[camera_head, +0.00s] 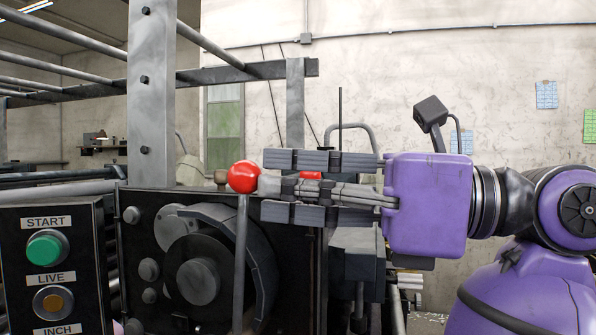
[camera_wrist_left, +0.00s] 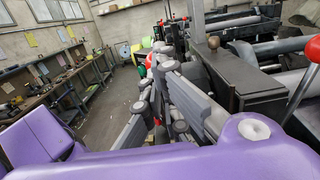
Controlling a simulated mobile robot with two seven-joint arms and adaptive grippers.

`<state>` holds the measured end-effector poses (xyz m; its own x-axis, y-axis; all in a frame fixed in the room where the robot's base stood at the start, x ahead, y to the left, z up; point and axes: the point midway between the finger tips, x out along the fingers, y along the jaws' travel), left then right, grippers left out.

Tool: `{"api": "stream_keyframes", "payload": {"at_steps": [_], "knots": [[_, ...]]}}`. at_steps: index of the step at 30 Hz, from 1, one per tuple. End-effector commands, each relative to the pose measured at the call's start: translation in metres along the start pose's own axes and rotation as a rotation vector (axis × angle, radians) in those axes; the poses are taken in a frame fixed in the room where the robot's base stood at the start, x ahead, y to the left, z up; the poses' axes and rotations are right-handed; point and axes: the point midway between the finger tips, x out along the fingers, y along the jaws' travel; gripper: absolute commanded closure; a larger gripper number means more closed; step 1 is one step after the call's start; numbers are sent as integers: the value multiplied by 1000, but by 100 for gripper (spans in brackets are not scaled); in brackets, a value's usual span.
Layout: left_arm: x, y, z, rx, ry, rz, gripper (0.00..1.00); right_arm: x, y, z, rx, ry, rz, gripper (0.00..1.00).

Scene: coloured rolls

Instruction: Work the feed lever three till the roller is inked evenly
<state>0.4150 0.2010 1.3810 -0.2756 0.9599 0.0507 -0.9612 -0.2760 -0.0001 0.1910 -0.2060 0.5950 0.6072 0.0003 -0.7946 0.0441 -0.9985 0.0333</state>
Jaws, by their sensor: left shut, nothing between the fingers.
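A lever with a round red knob (camera_head: 243,177) stands upright in front of the machine's dark side plate in the head view. My left gripper (camera_head: 262,187) reaches in from the right, its fingertips close to the knob's right side; whether they touch it I cannot tell. The gripper is shut and holds nothing. In the left wrist view, my left gripper (camera_wrist_left: 165,62) points away from the camera, and a red knob on a rod (camera_wrist_left: 300,92) shows at the right edge, apart from the fingers. I cannot pick out the inked roller surface. My right gripper is not in view.
A control box (camera_head: 50,258) with a green START button (camera_head: 45,249) stands at the left. The side plate carries a round hub (camera_head: 198,281) under a curved guard. A steel post (camera_head: 151,90) rises behind. A workbench (camera_wrist_left: 60,92) lines the left wall in the wrist view.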

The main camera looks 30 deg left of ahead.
Motion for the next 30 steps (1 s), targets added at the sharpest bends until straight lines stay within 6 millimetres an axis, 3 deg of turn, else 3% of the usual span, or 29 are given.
{"api": "stream_keyframes", "payload": {"at_steps": [14, 30], "knots": [[22, 0, 0, 0, 1, 1, 100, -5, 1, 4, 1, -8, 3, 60], [47, 0, 0, 0, 0, 4, 100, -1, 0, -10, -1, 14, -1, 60]]}}
